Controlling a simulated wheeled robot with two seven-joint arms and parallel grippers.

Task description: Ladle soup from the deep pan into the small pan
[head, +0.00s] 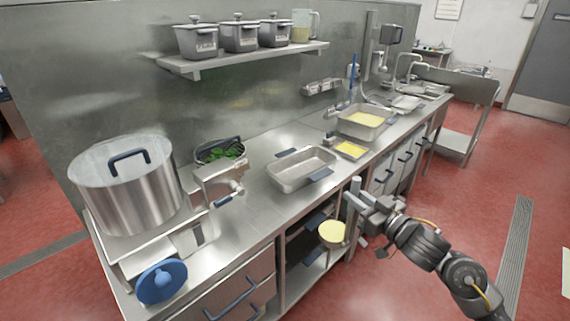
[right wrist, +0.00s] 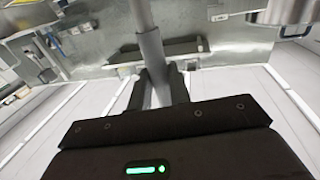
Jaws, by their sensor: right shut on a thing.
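My right gripper (head: 360,204) is shut on the grey handle of the ladle (head: 332,232). The ladle hangs upright in front of the counter, and its bowl shows yellow soup. In the right wrist view the handle (right wrist: 151,48) stands between the fingers of my right gripper (right wrist: 160,88). The deep pan (head: 378,133), a steel pan with yellow soup in it, stands on the counter further back. The small pan (head: 364,154) sits just in front of it, low and also showing yellow soup. My left gripper is not in view.
An empty steel pan (head: 300,178) sits mid-counter. A large kettle (head: 128,200), a blue lid (head: 161,282) and a container of greens (head: 219,152) stand at left. A wall shelf (head: 250,58) holds lidded containers.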

